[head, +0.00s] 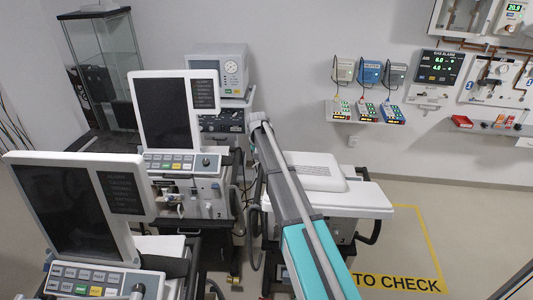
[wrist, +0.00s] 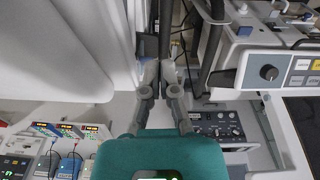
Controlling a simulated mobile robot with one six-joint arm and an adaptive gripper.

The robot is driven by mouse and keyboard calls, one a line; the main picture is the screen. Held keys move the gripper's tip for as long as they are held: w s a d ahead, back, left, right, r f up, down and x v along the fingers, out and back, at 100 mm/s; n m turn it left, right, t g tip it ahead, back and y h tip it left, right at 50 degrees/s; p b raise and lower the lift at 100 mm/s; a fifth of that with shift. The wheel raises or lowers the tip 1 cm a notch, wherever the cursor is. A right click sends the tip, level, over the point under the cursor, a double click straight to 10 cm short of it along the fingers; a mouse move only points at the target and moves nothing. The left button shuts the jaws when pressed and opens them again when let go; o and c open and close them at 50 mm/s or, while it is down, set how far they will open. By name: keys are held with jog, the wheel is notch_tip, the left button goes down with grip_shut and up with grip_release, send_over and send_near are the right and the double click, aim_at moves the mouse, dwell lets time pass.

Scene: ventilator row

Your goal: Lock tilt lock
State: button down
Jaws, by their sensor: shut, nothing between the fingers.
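No part can be clearly told as the tilt lock in either view. The nearer ventilator's tilted screen (head: 75,208) stands at the lower left of the head view, and a second ventilator's screen (head: 168,112) stands behind it. A key panel (wrist: 300,72) with a round dark knob (wrist: 268,72) shows at the right of the wrist view. My gripper (wrist: 165,60) is shut and empty, pointing up the wrist view between a large white surface and the ventilator. Contact with either cannot be told. The head view does not clearly show my fingers.
A white-topped cart (head: 375,199) stands right of the ventilators. A third machine (head: 218,68) and a glass cabinet (head: 103,65) are behind. Small pumps (head: 366,111) sit on a wall shelf. Dark hoses hang near my gripper. Floor around the yellow marking (head: 437,255) is clear.

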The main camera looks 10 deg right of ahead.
jog(key=w+d+r+m+p, duration=0.1)
jog(key=w+d+r+p, duration=0.2)
jog(key=w, duration=0.6)
jog(key=shift+w+d+r, duration=0.15)
jog(key=shift+d+r, duration=0.7)
jog(key=shift+d, duration=0.25)
jog(key=shift+f, duration=0.2)
notch_tip(320, 180, down, 10)
jog(key=b, duration=1)
jog(key=shift+w+f, duration=0.15)
jog(key=shift+s+a+f+b, duration=0.15)
jog(key=shift+s+f+b, duration=0.35)
jog(key=shift+f+b, duration=0.2)
jog(key=shift+s+a+f+b, duration=0.15)
jog(key=shift+s+f+b, duration=0.4)
jog(key=shift+b, duration=0.25)
jog(key=shift+f, duration=0.1)
